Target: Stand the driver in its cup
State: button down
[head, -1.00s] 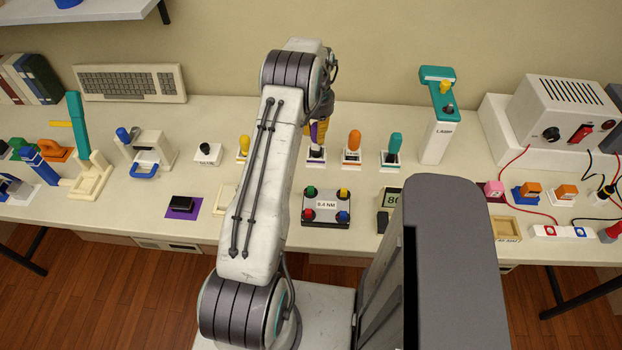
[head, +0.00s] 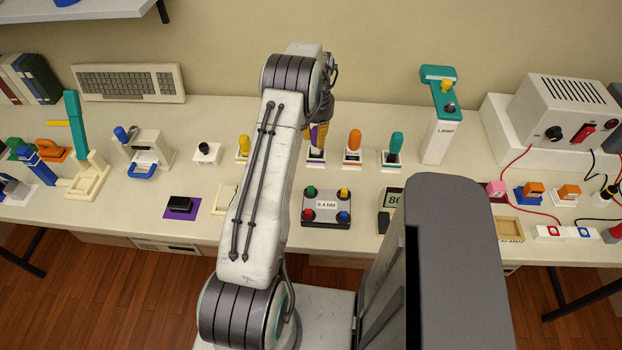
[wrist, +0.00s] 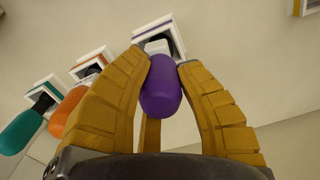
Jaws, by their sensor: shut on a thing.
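A driver with a purple handle (wrist: 160,92) is between the yellow fingers of my gripper (wrist: 163,66), which is shut on it. Its pale neck points at a white cup with a purple edge (wrist: 178,38) and overlaps it in the wrist view. I cannot tell how far its tip is inside.
An orange-handled driver (head: 354,139) and a teal-handled driver (head: 396,142) stand in similar cups to the right. A yellow-handled one (head: 244,144) stands to the left.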

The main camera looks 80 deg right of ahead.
jog(key=shift+f, duration=0.2)
jog(key=c, duration=0.9)
grip_release()
